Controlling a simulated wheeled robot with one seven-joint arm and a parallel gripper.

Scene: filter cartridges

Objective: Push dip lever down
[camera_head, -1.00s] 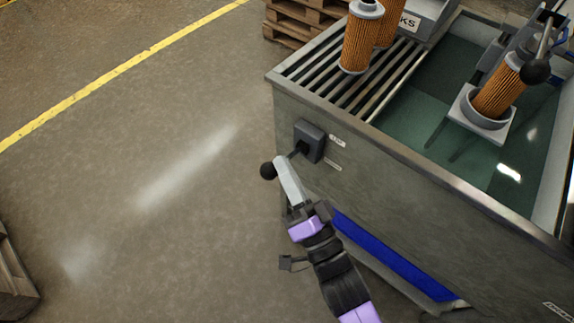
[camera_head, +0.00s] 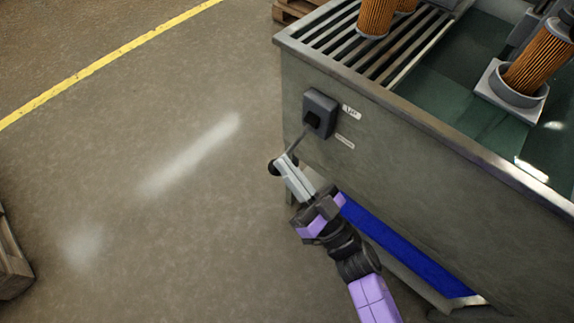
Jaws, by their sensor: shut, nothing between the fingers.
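The dip lever's dark grey housing (camera_head: 320,112) is fixed to the near side of the tank, close to its left corner. A thin rod (camera_head: 298,141) slopes down and left from it to a black ball knob (camera_head: 273,167). My gripper (camera_head: 284,163) is shut and empty. Its fingertips overlap the lever's outer end and the right part of the knob; exact contact cannot be told. The tank (camera_head: 430,135) has a slatted rack at its left and holds greenish liquid. A pleated orange filter cartridge (camera_head: 541,62) stands tilted in a grey cup (camera_head: 515,85) above the liquid.
More orange cartridges (camera_head: 376,15) stand on the slatted rack (camera_head: 390,50). Small white labels (camera_head: 350,111) sit beside the lever housing. A blue panel (camera_head: 405,250) runs low under the tank. The floor left of the tank is clear; wooden pallets show at the left edge.

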